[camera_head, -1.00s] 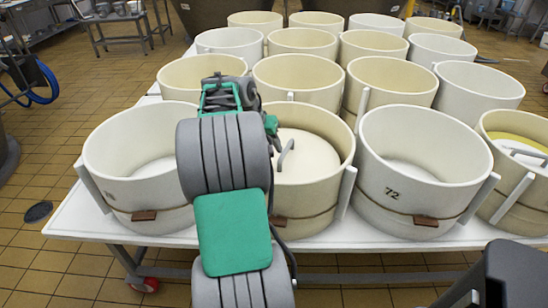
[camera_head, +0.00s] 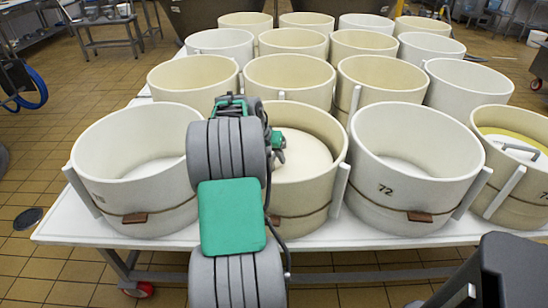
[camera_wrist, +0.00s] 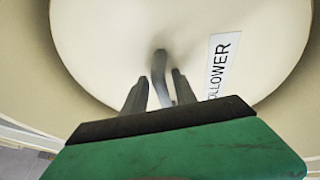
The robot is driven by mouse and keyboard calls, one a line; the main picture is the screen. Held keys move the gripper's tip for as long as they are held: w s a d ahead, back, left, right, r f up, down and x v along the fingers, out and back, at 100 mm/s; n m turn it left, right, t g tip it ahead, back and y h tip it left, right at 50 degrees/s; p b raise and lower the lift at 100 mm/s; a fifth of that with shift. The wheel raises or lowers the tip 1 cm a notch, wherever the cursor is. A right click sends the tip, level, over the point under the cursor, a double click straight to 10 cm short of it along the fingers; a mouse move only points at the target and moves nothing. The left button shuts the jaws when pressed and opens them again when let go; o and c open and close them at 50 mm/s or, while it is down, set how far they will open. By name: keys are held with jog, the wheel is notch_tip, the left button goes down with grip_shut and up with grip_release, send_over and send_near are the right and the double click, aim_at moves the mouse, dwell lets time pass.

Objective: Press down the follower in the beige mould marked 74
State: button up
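The beige mould (camera_head: 312,190) stands in the front row, partly behind my arm in the head view; its number is hidden. A pale round follower (camera_head: 308,150) lies inside it, below the rim. In the wrist view the follower (camera_wrist: 95,50) shows a white label reading FOLLOWER. Its grey bent handle (camera_wrist: 160,62) rises near the middle. My gripper (camera_wrist: 158,80) is over the follower with its two fingers apart. The handle shows between the fingers; I cannot tell whether they touch it. In the head view my arm hides the fingers and the handle.
A white mould marked 72 (camera_head: 410,195) stands close on the right and another white mould (camera_head: 115,190) on the left. A beige mould (camera_head: 495,185) with a handled follower is at far right. More moulds stand behind on the white table (camera_head: 190,238).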

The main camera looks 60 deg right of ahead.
grip_shut()
dwell(1.4)
jog(key=shift+s+a+f, duration=0.15)
jog(key=shift+a+f, duration=0.1)
jog(key=shift+f, duration=0.35)
dwell(0.9)
jog(key=shift+r, duration=0.1)
dwell(0.4)
jog(key=shift+c, duration=0.9)
grip_release()
jog(key=o, duration=0.4)
jog(key=shift+d+r, duration=0.15)
jog(key=shift+r, duration=0.1)
jog(key=shift+w+r, duration=0.15)
jog(key=shift+w, duration=0.05)
